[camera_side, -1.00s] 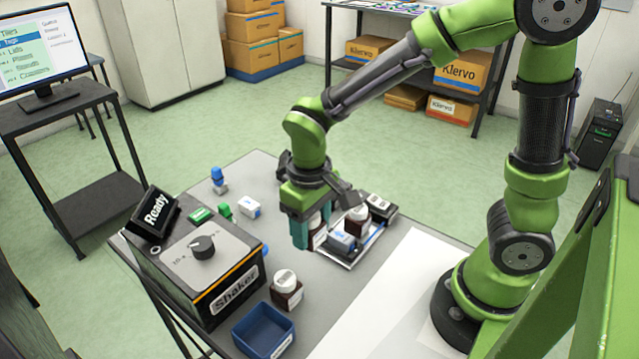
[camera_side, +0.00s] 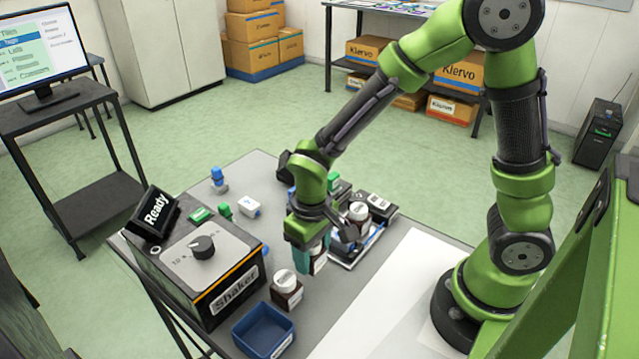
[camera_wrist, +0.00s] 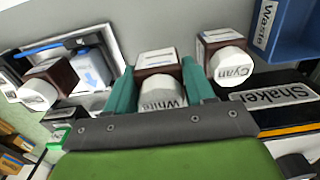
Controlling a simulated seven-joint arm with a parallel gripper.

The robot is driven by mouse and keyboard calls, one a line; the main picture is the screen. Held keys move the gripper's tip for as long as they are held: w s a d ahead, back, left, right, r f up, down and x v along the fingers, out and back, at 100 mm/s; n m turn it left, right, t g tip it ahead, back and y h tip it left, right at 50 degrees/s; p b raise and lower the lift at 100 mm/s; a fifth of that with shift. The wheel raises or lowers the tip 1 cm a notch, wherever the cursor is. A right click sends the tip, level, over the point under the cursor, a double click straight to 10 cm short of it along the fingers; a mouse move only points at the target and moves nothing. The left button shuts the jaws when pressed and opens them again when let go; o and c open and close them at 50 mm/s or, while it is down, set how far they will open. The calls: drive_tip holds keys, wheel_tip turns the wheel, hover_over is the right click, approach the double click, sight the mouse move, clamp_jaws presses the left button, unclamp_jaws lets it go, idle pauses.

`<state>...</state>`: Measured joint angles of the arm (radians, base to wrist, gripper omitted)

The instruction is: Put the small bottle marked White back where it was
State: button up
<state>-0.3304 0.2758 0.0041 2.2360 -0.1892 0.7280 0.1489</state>
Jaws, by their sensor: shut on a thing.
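The small bottle marked White (camera_wrist: 162,92) has a brown body and a white cap. My gripper (camera_wrist: 160,88) is shut on it, with one teal finger on each side. In the side view my gripper (camera_side: 308,258) hangs between the tray and the Cyan bottle, and the fingers partly hide the White bottle (camera_side: 320,262). It looks about upright; I cannot tell its exact height over the table. The Cyan bottle (camera_side: 286,289) stands alone to its left, near the shaker, and shows close beside the right finger in the wrist view (camera_wrist: 228,66).
A shallow tray (camera_side: 348,264) behind my gripper holds another white-capped bottle (camera_side: 358,213) and a blue-and-white block (camera_wrist: 92,70). The shaker (camera_side: 215,262) and blue waste bin (camera_side: 262,332) stand at left and front. Grey table right of the Cyan bottle is clear.

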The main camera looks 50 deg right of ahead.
sight(313, 263)
drive_tip(key=shift+f, duration=1.45)
drive_tip(key=shift+f, duration=0.15)
drive_tip(key=o, duration=0.8)
drive_tip(key=shift+c, duration=0.2)
wheel_tip(313, 263, up, 12)
drive_tip(key=shift+r, duration=0.1)
drive_tip(key=s+d+r+m+t+y, duration=0.2)
drive_tip(key=s+d+r+m+t, duration=0.2)
drive_tip(key=r, duration=0.7)
drive_tip(key=s+d+t, duration=0.2)
drive_tip(key=d+t, duration=0.1)
drive_tip(key=shift+s, duration=0.2)
drive_tip(key=shift+r, duration=0.1)
